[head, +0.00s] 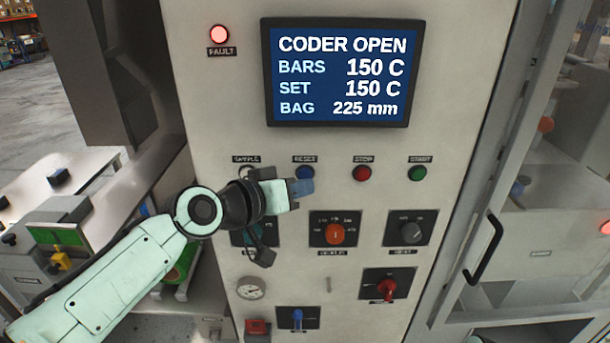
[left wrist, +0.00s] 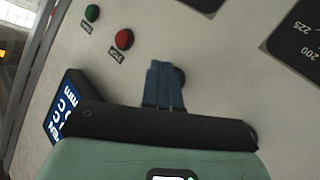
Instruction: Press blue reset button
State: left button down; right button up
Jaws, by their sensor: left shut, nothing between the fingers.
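The blue reset button (head: 305,172) sits on the pale control panel under the RESET label, left of the red STOP button. My left gripper (head: 301,187) is shut and empty, with its fingertips just below and in front of the button in the head view, covering its lower part. In the left wrist view the shut fingers (left wrist: 163,84) point at the panel. A dark round edge (left wrist: 181,76) shows just behind them, probably the blue button, mostly hidden. I cannot tell whether the fingertips touch it. My right gripper is not in view.
The red STOP button (head: 362,173) and green START button (head: 417,173) lie to the right. Below are a rotary knob (head: 334,234) and other switches. A screen (head: 342,72) reading CODER OPEN is above, and the FAULT lamp (head: 219,34) glows red.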

pick_arm(q)
jog(key=shift+w, duration=0.1)
dwell(0.7)
jog(key=shift+w, duration=0.35)
jog(key=shift+w, duration=0.4)
dwell(0.7)
jog(key=shift+s, duration=0.9)
